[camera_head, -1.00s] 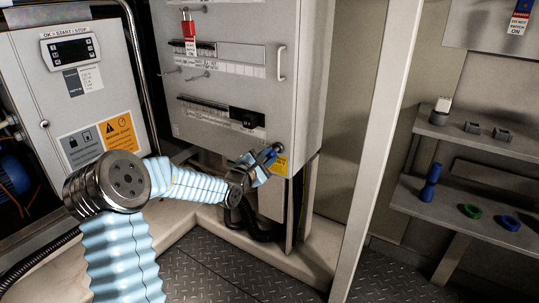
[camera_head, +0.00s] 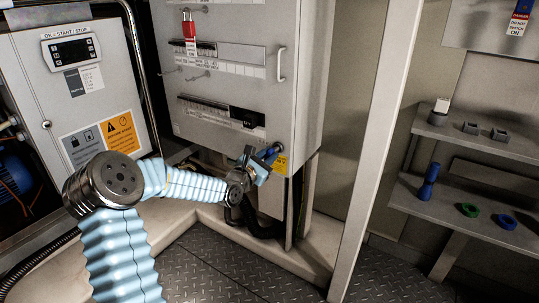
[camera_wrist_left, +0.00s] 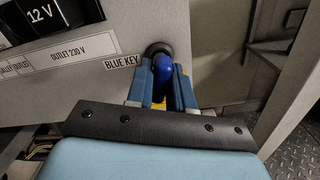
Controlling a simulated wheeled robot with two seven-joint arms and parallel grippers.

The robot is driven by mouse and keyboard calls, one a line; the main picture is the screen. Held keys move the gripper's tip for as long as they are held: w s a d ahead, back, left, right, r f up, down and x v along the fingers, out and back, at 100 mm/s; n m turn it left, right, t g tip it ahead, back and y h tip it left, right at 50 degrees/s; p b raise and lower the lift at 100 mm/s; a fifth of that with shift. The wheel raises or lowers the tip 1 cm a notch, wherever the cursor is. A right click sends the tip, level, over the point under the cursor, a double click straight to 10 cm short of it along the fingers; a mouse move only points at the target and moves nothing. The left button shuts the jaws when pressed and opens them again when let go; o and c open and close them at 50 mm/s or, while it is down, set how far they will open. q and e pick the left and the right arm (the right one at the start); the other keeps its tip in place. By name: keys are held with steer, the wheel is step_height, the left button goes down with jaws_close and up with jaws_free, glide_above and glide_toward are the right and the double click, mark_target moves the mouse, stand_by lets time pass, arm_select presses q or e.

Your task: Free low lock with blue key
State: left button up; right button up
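The low lock is a dark round socket (camera_wrist_left: 157,48) beside a "BLUE KEY" label (camera_wrist_left: 121,62), low on the grey cabinet face. The blue key (camera_wrist_left: 163,74) sits at this socket; its far end is hidden there. It also shows at the cabinet's lower right corner in the head view (camera_head: 273,150). My left gripper (camera_head: 262,160) is at the lock, with one finger on each side of the key in the left wrist view (camera_wrist_left: 163,90). The fingers appear closed on it. My right gripper is not in view.
A pale post (camera_head: 372,150) stands between the cabinet and a shelf (camera_head: 465,222) with blue and green items.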

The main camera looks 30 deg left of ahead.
arm_select(q)
steer(key=shift+n, duration=1.9)
steer(key=o, duration=1)
steer(key=s, duration=0.7)
steer(key=shift+a, duration=0.25)
